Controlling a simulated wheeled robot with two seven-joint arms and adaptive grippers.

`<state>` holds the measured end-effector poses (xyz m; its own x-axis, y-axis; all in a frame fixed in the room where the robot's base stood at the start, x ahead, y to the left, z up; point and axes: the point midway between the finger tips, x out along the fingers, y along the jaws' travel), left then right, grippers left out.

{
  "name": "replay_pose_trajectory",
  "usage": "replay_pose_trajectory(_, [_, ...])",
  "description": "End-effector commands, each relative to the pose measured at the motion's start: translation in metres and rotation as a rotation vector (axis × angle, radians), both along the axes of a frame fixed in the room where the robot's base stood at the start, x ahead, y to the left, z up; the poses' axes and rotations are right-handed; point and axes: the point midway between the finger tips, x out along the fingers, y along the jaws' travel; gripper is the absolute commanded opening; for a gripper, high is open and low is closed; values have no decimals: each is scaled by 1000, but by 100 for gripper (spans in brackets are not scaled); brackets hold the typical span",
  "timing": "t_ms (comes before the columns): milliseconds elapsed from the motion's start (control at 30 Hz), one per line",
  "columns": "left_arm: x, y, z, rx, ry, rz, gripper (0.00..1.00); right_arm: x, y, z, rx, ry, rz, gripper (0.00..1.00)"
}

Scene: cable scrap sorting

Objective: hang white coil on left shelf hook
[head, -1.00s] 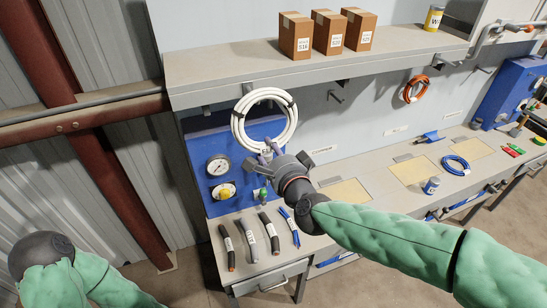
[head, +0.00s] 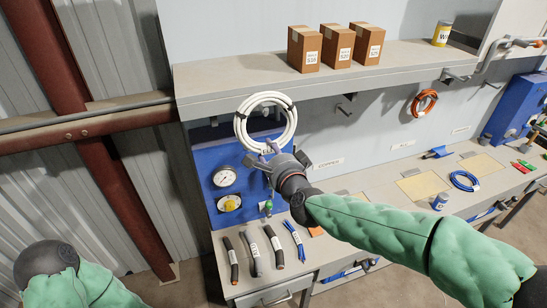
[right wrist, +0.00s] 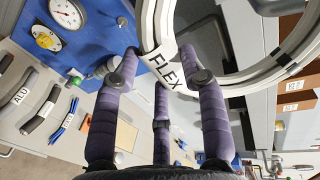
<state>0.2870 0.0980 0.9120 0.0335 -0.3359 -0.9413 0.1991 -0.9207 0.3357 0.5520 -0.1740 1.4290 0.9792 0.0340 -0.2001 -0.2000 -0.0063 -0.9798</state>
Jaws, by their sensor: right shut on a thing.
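The white coil (head: 240,124) is a ring with dark bands, held upright in front of the left end of the shelf (head: 320,76). My right gripper (head: 262,158) is shut on its lower part. In the right wrist view, the fingers (right wrist: 160,76) close around the coil (right wrist: 262,76) at its white FLEX tag (right wrist: 163,68). The coil's top overlaps the shelf's front edge in the head view. The left shelf hook is not clearly visible behind the coil, so I cannot tell whether they touch. My left gripper is out of view.
Another shelf hook (head: 345,103) is empty; an orange coil (head: 424,102) hangs farther right. Cardboard boxes (head: 304,48) stand on the shelf.

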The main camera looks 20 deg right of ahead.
Motion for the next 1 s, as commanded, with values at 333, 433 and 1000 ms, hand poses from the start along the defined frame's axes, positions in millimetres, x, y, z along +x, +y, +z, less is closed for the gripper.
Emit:
replay_pose_trajectory(333, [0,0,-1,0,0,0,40,18,0,0,-1,-3,-1,0])
replay_pose_trajectory(433, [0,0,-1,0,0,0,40,23,0,0,-1,-3,-1,0])
replay_pose_trajectory(1000, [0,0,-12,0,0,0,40,49,1,-10,0,-3,-2,0])
